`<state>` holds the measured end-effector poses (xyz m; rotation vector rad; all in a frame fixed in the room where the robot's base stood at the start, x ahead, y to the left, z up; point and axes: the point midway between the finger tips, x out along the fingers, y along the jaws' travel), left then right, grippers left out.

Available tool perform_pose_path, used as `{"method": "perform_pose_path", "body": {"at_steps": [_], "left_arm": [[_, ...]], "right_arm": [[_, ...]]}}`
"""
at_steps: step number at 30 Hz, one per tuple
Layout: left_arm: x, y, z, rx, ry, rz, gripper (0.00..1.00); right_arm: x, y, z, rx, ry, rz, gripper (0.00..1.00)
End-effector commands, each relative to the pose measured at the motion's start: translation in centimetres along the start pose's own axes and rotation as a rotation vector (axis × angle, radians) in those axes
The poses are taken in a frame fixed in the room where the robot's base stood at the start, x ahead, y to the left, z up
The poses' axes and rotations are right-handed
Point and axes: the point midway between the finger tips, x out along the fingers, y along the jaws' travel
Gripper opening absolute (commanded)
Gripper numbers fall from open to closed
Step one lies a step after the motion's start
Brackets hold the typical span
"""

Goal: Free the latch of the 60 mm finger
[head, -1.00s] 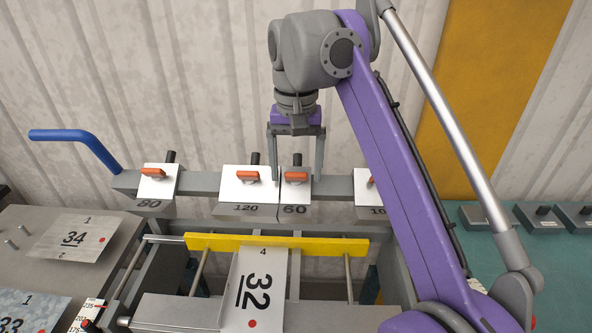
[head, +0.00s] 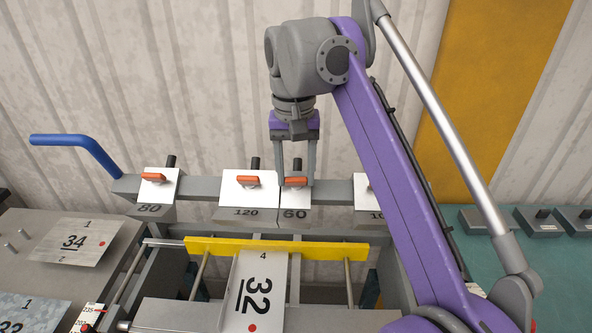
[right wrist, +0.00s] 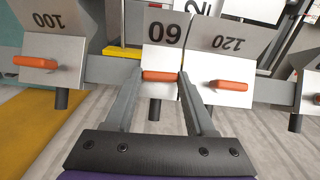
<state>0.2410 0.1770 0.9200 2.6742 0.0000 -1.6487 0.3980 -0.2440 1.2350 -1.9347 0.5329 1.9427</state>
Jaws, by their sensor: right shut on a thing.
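The 60 mm finger (head: 297,213) hangs on the grey beam, between the 120 finger (head: 248,212) and the 100 finger. Its orange latch (head: 295,181) lies crosswise on the white plate, with a black knob behind. My right gripper (head: 296,182) points down at it, one finger at each end of the latch, shut on it. In the right wrist view my right gripper (right wrist: 160,76) shows both fingertips against the ends of the orange latch (right wrist: 159,76), below the upside-down number 60. My left gripper is not in view.
The 80 finger (head: 152,194) is at the left of the beam, near a blue handle (head: 75,142). A yellow bar (head: 215,245) and a sheet marked 32 (head: 268,275) lie in front. My right arm hides part of the 100 finger (head: 364,197).

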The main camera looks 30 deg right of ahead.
Motion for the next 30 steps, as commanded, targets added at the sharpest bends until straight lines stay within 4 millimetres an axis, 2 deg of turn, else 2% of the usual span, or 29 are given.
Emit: {"method": "perform_pose_path", "body": {"at_steps": [15,30], "left_arm": [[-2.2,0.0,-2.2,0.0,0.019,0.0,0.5],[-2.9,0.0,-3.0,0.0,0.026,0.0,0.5]], "right_arm": [[-0.2,-0.6,0.1,-0.336,-0.001,0.207,0.0],[0.2,-0.9,0.4,-0.74,0.0,0.46,0.0]]}}
